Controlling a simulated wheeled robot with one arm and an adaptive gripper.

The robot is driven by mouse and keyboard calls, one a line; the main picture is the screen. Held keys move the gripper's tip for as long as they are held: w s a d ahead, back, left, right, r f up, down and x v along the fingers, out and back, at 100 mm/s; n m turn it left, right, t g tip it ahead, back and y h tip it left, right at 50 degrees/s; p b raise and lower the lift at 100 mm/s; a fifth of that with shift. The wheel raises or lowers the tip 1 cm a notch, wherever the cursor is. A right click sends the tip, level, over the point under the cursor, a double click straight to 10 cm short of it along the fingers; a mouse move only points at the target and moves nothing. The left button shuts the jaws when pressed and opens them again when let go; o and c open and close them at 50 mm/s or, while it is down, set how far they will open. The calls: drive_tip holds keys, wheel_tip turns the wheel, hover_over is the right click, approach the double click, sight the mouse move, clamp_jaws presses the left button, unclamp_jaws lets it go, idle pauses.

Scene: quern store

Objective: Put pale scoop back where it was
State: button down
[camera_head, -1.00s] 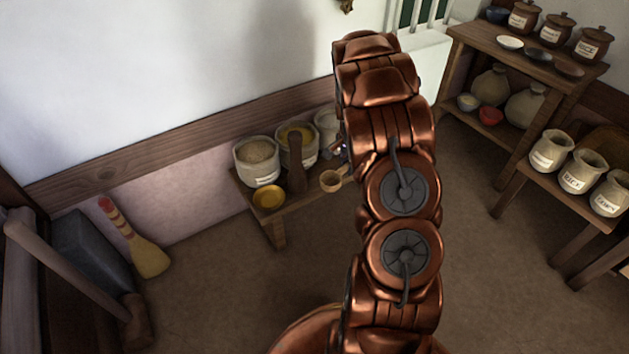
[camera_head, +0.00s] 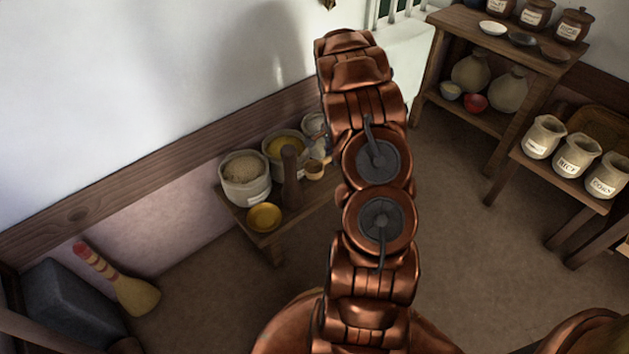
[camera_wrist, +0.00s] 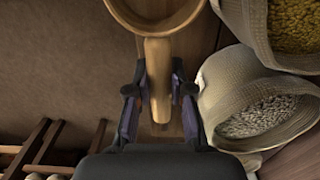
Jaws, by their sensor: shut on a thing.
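In the wrist view the scoop's bowl (camera_wrist: 160,12) is at the top edge, partly cut off. Its handle runs down between the fingers of my gripper (camera_wrist: 159,80), which is shut on it. The scoop seems held above the bench (camera_head: 268,240); its exact height I cannot tell.
Sacks of pale grain (camera_head: 246,187) and yellow grain (camera_head: 270,155) stand on the bench, with another sack (camera_head: 310,124) partly hidden. Shelves with jars (camera_head: 572,24) stand right. Floor in front is clear.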

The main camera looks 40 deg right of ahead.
drive_tip(key=b, duration=0.1)
hover_over(329, 181)
wheel_tip(329, 181, down, 6)
drive_tip(key=shift+r, duration=0.1)
drive_tip(key=shift+f+b, duration=0.5)
drive_tip(key=shift+f, duration=1.2)
drive_tip(key=shift+f, duration=0.1)
drive_tip(key=c, duration=1)
unclamp_jaws()
drive_tip(key=shift+c, duration=0.2)
wheel_tip(329, 181, up, 12)
drive_tip(key=shift+d+r+p, duration=0.1)
drive_tip(key=shift+r+p, duration=0.05)
drive_tip(key=shift+p, duration=1.1)
